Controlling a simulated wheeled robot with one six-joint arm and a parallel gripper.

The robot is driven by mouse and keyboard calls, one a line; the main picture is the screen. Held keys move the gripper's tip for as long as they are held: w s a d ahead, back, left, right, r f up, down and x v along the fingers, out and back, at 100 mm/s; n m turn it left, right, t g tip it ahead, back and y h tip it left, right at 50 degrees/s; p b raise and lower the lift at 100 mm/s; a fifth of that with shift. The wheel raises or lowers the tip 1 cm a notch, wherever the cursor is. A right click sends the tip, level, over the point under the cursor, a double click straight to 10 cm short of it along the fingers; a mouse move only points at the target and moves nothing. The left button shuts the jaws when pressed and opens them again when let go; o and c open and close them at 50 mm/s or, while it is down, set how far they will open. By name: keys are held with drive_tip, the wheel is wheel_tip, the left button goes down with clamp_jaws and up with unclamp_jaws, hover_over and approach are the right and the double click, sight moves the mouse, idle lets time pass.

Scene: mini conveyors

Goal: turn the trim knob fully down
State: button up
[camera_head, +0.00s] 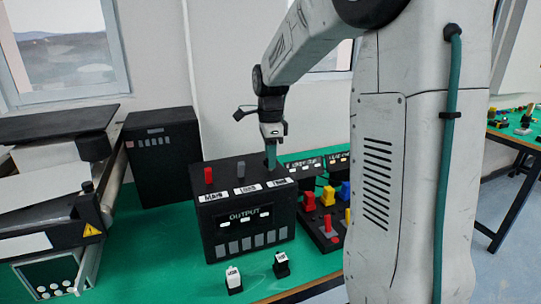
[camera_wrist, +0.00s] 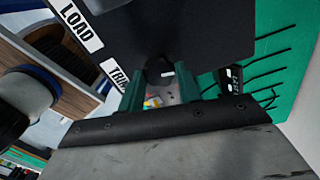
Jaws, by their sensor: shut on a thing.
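The black control box (camera_head: 245,225) stands on the green bench, with an OUTPUT display (camera_head: 246,215) on its front. My gripper (camera_head: 271,165) points down at the right end of its top, just behind the TRIM label (camera_head: 277,183). In the wrist view my gripper (camera_wrist: 160,92) has its two green fingers on either side of a dark rounded part, the trim knob (camera_wrist: 158,72), and is shut on it. The TRIM label (camera_wrist: 115,74) is beside the left finger. The fingers hide most of the knob, and its turn angle cannot be read.
A red lever (camera_head: 208,175) and a grey lever (camera_head: 241,169) stand on the same box top. A panel with coloured buttons (camera_head: 325,215) is close on the right. A conveyor (camera_head: 50,190) is at left.

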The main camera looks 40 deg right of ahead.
drive_tip(key=n, duration=0.4)
drive_tip(key=shift+n, duration=0.3)
drive_tip(key=n, duration=1)
drive_tip(key=shift+r, duration=0.1)
drive_tip(key=n, duration=0.4)
drive_tip(key=shift+n, duration=0.3)
drive_tip(key=n, duration=0.9)
drive_tip(key=shift+n, duration=0.4)
drive_tip(key=n, duration=0.4)
drive_tip(key=shift+n, duration=2.5)
